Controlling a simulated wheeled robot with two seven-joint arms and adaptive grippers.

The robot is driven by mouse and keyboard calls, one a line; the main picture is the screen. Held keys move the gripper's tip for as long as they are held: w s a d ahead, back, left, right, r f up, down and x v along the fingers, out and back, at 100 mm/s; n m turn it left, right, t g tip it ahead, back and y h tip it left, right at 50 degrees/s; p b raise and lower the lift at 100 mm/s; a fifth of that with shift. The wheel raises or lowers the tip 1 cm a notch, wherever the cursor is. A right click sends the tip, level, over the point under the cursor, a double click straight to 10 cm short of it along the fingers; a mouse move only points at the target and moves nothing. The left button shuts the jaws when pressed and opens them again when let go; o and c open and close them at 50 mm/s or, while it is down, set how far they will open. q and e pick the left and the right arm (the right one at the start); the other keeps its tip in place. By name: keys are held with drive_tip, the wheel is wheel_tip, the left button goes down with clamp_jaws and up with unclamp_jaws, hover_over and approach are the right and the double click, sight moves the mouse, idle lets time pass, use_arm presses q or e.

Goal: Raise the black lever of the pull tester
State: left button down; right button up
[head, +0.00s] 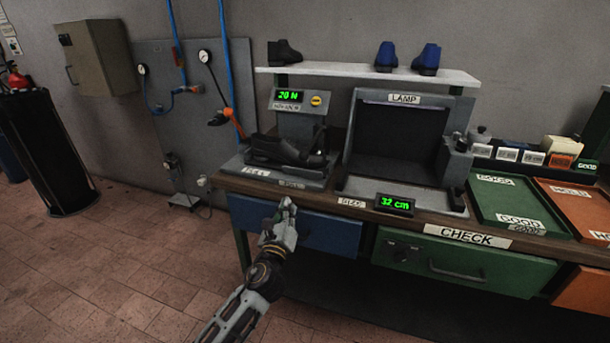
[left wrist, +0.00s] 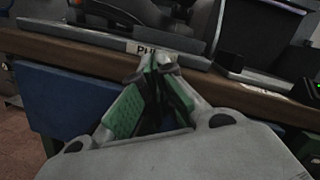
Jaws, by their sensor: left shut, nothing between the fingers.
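The pull tester (head: 297,125) stands at the left end of the bench, with a green display reading 20 N and a yellow button. A dark, shoe-like shape (head: 283,150) lies across its base; I cannot clearly make out the black lever from it. In the left wrist view the tester's base edge (left wrist: 100,32) shows at the top, with dark parts above it. My left gripper (head: 290,203) is shut and empty, in front of the bench edge and just below the PULL label (left wrist: 147,49). Its fingertips (left wrist: 158,64) meet. My right gripper is not in view.
The bench edge (head: 330,202) and a blue drawer (head: 335,232) lie right by my left gripper. The lamp box (head: 400,140) stands right of the tester. A white shelf (head: 365,72) with shoes overhangs behind. Green (head: 515,205) and orange trays lie at right.

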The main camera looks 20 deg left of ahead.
sight(305, 184)
use_arm(q)
drive_tip(key=r+m, duration=0.1)
drive_tip(key=d+r+m+t+h, duration=0.1)
drive_tip(key=m, duration=0.1)
drive_tip(key=w+d+r+m, duration=0.1)
drive_tip(key=shift+d+r+m+h, duration=0.1)
drive_tip(key=shift+m+h, duration=0.2)
drive_tip(key=shift+m, duration=0.1)
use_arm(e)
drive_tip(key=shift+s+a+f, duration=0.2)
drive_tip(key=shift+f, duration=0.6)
use_arm(q)
drive_tip(key=shift+w, duration=0.1)
drive_tip(key=x, duration=0.4)
drive_tip(key=shift+w+r, duration=0.2)
drive_tip(key=shift+w, duration=0.1)
drive_tip(key=shift+x, duration=2.55)
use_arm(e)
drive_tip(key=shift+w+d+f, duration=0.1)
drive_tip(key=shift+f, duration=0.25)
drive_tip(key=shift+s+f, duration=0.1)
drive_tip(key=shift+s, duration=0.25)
use_arm(q)
drive_tip(key=shift+r, duration=0.1)
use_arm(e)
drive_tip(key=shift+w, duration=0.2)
